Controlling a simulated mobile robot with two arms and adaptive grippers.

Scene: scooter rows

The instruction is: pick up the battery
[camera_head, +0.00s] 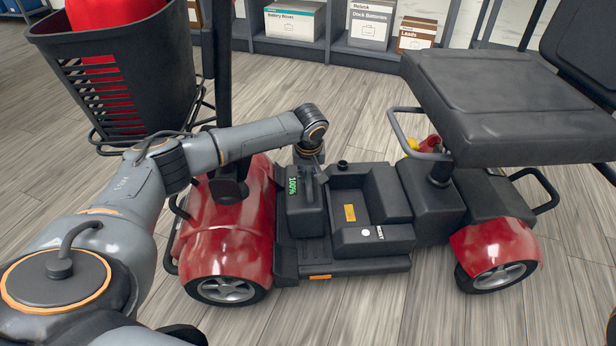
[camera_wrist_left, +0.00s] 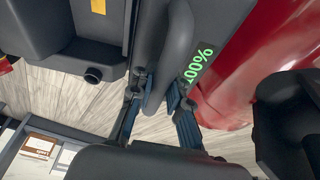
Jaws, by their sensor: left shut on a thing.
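The battery (camera_head: 305,215) is a dark grey block with a raised handle and a green "100%" readout. It is at the front of the red scooter's deck, left of the open battery bay (camera_head: 350,213). In the wrist view the battery (camera_wrist_left: 202,28) stretches up from the middle, its readout to the right. My left gripper (camera_head: 308,168) is above the battery. In the wrist view its fingers (camera_wrist_left: 157,92) are on either side of the handle, shut on it. I cannot tell whether the battery rests on the deck or hangs just above it. My right gripper is out of view.
The scooter's black seat (camera_head: 510,105) overhangs the right side. A black basket (camera_head: 125,75) with a red thing inside stands at the upper left. Shelves with boxes (camera_head: 295,20) line the back. Wooden floor (camera_head: 385,310) is clear in front of the scooter.

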